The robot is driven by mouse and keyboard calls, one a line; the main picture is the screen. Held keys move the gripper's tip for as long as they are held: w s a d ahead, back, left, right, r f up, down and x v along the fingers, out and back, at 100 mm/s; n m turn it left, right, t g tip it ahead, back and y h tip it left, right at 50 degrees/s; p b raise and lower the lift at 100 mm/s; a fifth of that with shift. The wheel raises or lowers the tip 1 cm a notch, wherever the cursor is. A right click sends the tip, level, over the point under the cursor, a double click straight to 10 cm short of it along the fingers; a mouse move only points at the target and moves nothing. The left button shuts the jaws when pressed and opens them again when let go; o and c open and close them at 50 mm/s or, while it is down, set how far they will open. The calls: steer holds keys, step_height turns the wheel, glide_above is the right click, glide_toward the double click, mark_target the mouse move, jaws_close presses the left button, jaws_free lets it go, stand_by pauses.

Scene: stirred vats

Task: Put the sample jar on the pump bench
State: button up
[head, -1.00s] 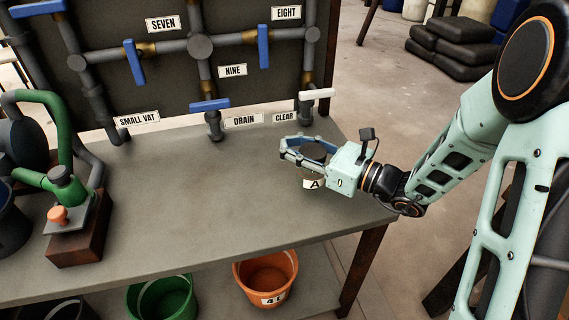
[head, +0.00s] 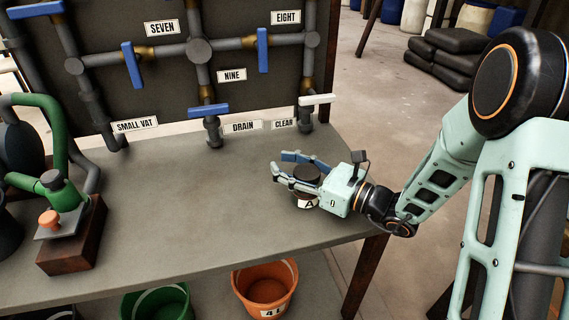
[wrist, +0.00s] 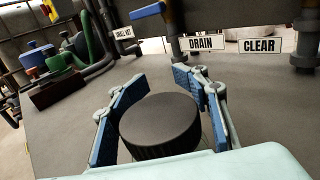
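The sample jar (head: 307,174) has a dark lid and a white label with an A. It stands upright at the right end of the grey pump bench (head: 190,210). My gripper (head: 282,166) is open around the jar, one blue-padded finger on each side. In the wrist view, the dark lid (wrist: 160,122) sits between the spread fingers, close to my palm, with gaps beside it. The jar's lower body is partly hidden by my gripper.
Valve pipes with blue handles (head: 208,109) and a white handle (head: 317,99) rise behind the jar. A green pump (head: 60,192) on a wooden block stands at left. The middle of the bench is clear. An orange bucket (head: 250,292) stands below.

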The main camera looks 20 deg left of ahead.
mark_target(319, 178)
steer(key=o, duration=0.3)
steer(key=shift+o, duration=0.2)
steer(key=shift+r, duration=0.1)
steer(key=shift+d+r, duration=0.1)
steer(key=shift+d, duration=0.1)
steer(key=p+v, duration=0.2)
steer(key=v, duration=0.9)
steer(key=shift+s+d+p, duration=0.25)
steer(key=shift+p, duration=0.05)
